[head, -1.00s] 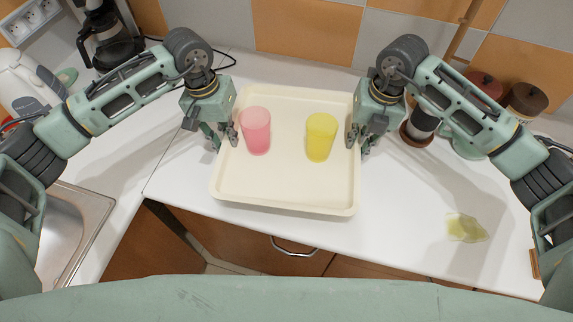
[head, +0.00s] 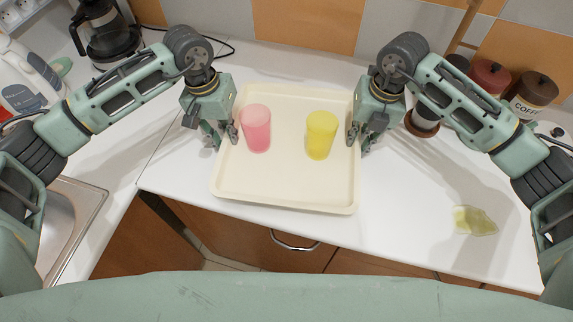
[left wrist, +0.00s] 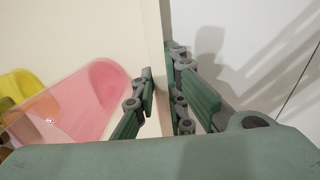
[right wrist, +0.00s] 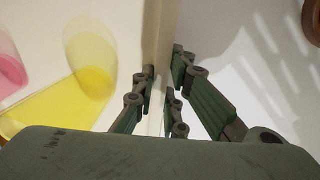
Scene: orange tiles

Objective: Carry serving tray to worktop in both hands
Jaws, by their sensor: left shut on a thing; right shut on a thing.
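The cream serving tray (head: 285,185) is level above the white worktop (head: 400,215); I cannot tell whether it touches it. A pink cup (head: 256,128) stands on its left half and a yellow cup (head: 321,135) on its right half, both upright. My left gripper (head: 226,137) is shut on the tray's left rim, and the rim passes between its fingers in the left wrist view (left wrist: 152,88). My right gripper (head: 358,137) is shut on the right rim, also between the fingers in the right wrist view (right wrist: 160,85). The fingers partly hide both rims.
A translucent yellow-green item (head: 475,220) lies on the worktop at right. Canisters (head: 490,77) stand behind my right arm. A coffee maker (head: 105,35) and kettle (head: 30,80) are at back left. A sink (head: 75,215) is at left. Worktop right of the tray is largely clear.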

